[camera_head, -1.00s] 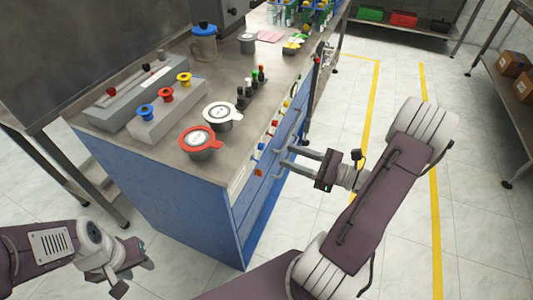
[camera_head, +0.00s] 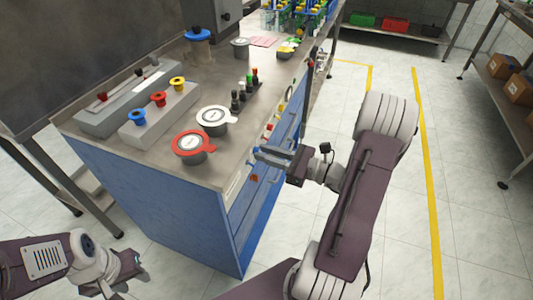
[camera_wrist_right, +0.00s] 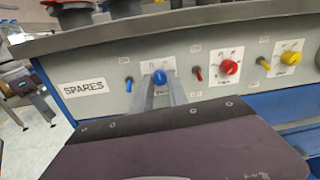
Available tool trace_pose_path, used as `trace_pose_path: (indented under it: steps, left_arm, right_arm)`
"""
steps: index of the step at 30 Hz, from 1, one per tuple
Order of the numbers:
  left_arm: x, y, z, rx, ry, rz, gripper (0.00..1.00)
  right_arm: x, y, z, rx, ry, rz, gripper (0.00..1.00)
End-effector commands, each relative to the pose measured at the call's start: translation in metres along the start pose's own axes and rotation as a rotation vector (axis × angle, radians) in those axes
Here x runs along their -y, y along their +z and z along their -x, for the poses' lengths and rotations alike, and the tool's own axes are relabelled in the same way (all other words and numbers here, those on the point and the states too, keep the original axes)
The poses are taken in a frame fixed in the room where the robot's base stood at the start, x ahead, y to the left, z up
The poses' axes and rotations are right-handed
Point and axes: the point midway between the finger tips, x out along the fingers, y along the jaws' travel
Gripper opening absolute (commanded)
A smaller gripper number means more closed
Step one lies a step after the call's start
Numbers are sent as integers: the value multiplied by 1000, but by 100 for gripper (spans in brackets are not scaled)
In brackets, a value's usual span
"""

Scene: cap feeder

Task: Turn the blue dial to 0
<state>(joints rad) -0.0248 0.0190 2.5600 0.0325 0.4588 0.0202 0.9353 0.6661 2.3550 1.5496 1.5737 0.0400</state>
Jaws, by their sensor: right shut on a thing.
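The blue dial (camera_wrist_right: 159,77) is on the grey front panel, on a white plate whose marks are too small to read. My right gripper (camera_wrist_right: 160,92) is shut on the blue dial, one finger on each side in the right wrist view. In the head view my right gripper (camera_head: 262,154) reaches the cabinet's front face from the right, and its fingers hide the dial. The dial's pointer direction cannot be made out. My left gripper (camera_head: 128,270) hangs empty at the lower left, away from the cabinet; its finger gap is unclear.
A blue switch (camera_wrist_right: 129,84) sits left of the dial, a red switch (camera_wrist_right: 198,74) to its right. Beyond are a red dial (camera_wrist_right: 230,67) and a yellow dial (camera_wrist_right: 291,58). The worktop edge (camera_wrist_right: 200,17) overhangs the panel.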

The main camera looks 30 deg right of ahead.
Motion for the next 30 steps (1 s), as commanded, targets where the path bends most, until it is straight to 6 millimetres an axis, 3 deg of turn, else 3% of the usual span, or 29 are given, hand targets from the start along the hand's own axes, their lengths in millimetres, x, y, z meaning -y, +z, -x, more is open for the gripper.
trace_pose_path:
  steps: [11, 30]
  left_arm:
    - [0, 1, -9, 0, 0, 0, 39]
    - [1, 5, -51, 0, 0, 0, 39]
  right_arm:
    - [0, -2, 0, 7, -1, 138, 0]
    - [0, -6, 0, 36, -3, 733, 0]
